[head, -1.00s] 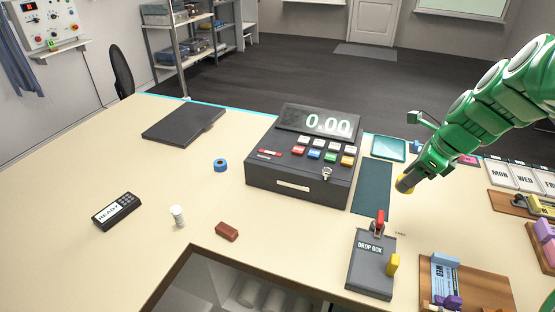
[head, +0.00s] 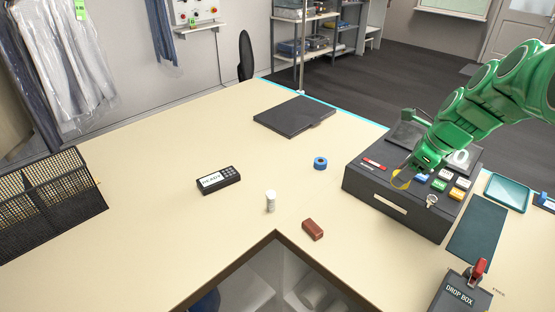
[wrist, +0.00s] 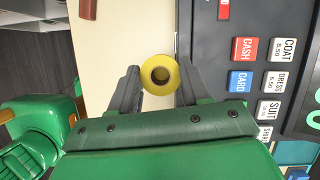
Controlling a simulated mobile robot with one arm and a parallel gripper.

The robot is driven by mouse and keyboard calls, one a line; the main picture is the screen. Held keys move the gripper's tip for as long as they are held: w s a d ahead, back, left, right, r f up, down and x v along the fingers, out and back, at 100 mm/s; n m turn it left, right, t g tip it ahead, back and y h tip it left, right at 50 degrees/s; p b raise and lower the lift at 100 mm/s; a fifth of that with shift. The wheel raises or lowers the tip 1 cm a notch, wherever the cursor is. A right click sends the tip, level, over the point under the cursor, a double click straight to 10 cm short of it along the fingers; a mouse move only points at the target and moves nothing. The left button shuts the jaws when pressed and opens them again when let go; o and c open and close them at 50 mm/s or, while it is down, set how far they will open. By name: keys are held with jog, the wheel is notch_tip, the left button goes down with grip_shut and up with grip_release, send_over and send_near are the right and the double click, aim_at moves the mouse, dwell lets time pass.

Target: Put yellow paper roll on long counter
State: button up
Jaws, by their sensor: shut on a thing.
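The yellow paper roll (wrist: 159,60) is between the two dark fingers of my gripper (wrist: 159,88) in the wrist view, its open core facing the camera. My gripper (head: 402,174) is shut on the roll and holds it over the left part of the cash register in the head view. The roll shows as a small yellow patch (head: 400,182) there, partly hidden. The long counter (head: 140,180) is a cream top that spreads left of the register and turns a corner at the front.
The register (head: 380,205) stands beneath my gripper. On the counter are a blue tape roll (head: 320,163), a red-brown block (head: 313,229), a white bottle (head: 270,201), a black keypad (head: 218,180), a dark flat case (head: 294,116) and a black mesh basket (head: 50,205). Clear room lies between the basket and keypad.

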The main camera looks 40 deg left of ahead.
jog(key=s+a+f+n+g, duration=0.1)
jog(key=s+a+n, duration=0.1)
jog(key=s+a, duration=0.55)
jog(key=s+a+n, duration=0.1)
jog(key=s+a, duration=0.3)
jog(key=a, duration=0.7)
jog(key=s+a+f+n+g, duration=0.1)
jog(key=s+a+n, duration=0.1)
jog(key=s+a, duration=0.5)
jog(key=shift+h, duration=0.3)
jog(key=shift+w+a+f, duration=1.5)
jog(key=shift+w+a, duration=0.05)
jog(key=shift+a, duration=0.55)
jog(key=shift+w+a+f, duration=1.45)
jog(key=shift+w+a, duration=0.05)
jog(key=shift+a, duration=0.6)
jog(key=shift+w+a+f, duration=1.5)
jog(key=shift+w+a, duration=0.05)
jog(key=shift+a, duration=0.55)
jog(key=shift+a+f, duration=0.1)
jog(key=shift+w+a+f, duration=0.15)
jog(key=shift+f, duration=1.65)
jog(key=shift+f, duration=0.1)
